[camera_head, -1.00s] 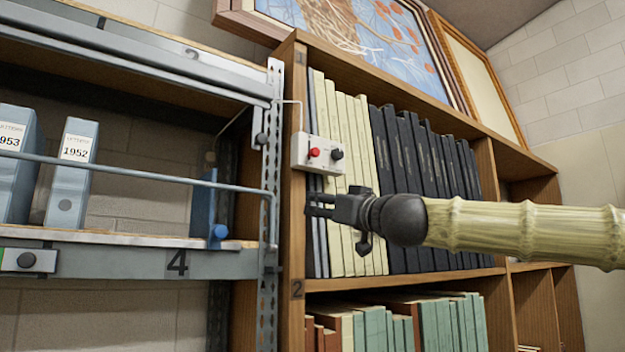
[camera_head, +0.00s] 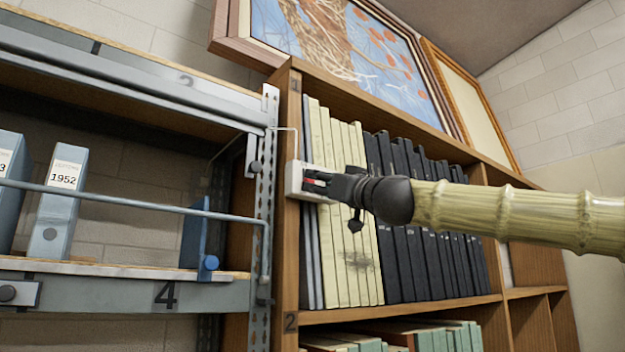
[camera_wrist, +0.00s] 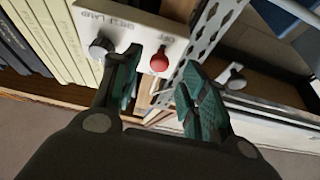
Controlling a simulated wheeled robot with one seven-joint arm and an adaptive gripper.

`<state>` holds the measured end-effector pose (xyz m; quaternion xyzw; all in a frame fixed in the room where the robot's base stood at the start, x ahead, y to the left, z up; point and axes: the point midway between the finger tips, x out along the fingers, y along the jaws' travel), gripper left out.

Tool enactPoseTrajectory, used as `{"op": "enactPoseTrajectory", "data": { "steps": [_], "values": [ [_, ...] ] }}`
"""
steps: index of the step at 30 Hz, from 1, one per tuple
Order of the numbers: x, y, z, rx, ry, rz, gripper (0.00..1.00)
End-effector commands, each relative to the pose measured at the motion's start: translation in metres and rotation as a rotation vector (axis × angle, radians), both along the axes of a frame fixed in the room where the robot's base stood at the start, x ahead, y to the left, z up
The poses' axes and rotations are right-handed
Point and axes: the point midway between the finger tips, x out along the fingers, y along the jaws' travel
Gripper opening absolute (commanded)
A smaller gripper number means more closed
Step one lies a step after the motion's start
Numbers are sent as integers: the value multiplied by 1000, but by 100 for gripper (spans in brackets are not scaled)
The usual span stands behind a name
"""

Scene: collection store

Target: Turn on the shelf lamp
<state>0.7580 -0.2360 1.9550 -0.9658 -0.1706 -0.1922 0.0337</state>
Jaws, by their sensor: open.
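A white switch box (camera_head: 298,182) is fixed to the wooden bookcase's left upright, partly hidden by my gripper in the head view. In the wrist view, the box (camera_wrist: 134,36) carries upside-down lettering that seems to read "shelf lamp" and "off". My gripper (camera_head: 312,180) is in front of the box, jaws open and empty. In the wrist view, the red button shows between the fingertips of my gripper (camera_wrist: 161,72); I cannot tell whether they touch it. The lamp itself is not clearly seen.
A grey metal rack (camera_head: 130,292) with a rail and binders (camera_head: 60,205) stands left of the box. Cream books (camera_head: 342,240) and black books (camera_head: 415,250) fill the bookcase shelf behind my gripper. Framed pictures (camera_head: 350,50) stand on top.

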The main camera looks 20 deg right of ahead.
Motion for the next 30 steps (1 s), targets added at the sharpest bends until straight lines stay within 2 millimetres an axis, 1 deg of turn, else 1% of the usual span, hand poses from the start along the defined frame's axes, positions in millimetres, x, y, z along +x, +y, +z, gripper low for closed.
{"op": "enactPoseTrajectory", "data": {
  "steps": [1, 6, 12, 18, 26, 30],
  "values": [
    [5, 1, 4, 1, 2, -1, 44],
    [19, 6, 10, 0, 2, -2, 44],
    [31, 10, 14, 0, 2, -1, 44],
    [35, 12, 16, 0, 0, -1, 44],
    [35, 12, 16, -1, 0, -1, 44],
    [35, 12, 16, 0, 0, -1, 18]
  ]
}}
